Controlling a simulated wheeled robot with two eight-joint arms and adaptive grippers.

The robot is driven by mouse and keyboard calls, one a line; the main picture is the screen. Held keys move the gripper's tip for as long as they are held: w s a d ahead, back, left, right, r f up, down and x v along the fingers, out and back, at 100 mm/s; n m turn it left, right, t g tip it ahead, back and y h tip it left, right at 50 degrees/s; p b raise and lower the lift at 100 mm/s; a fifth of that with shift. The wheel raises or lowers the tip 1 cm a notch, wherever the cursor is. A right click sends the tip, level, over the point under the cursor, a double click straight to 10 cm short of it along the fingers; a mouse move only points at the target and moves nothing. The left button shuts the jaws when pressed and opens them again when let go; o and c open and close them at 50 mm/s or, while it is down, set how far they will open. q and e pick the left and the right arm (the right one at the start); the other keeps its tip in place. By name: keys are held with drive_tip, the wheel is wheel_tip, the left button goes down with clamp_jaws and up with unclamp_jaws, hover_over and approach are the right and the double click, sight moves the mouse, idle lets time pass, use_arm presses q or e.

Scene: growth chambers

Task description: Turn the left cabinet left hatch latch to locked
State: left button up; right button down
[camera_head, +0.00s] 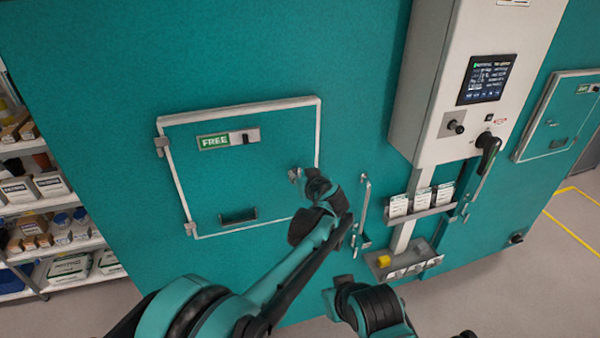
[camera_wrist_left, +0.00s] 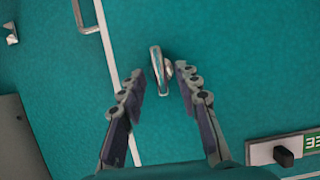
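The left hatch (camera_head: 240,165) is a teal door in a white frame on the teal cabinet, and it looks closed. Its latch (camera_wrist_left: 157,70) is a small silver oval handle near the door's right edge. In the left wrist view the latch lies roughly along the view's vertical, just ahead of and between the fingertips. My left gripper (camera_wrist_left: 158,78) is open with a finger on either side; I cannot tell whether it touches the latch. In the head view my left gripper (camera_head: 302,176) hides part of the latch. My right gripper is not clearly in view.
A sign reading FREE (camera_head: 214,141) is on the hatch, with a dark recess (camera_head: 238,216) below. To the right are a silver bar handle (camera_head: 363,205), a control box with screen (camera_head: 486,79) and small trays (camera_head: 403,262). Shelves (camera_head: 55,250) stand at left.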

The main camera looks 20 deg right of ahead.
use_arm(q)
drive_tip(key=shift+w+f, duration=0.1)
drive_tip(key=shift+w, duration=0.1)
clamp_jaws()
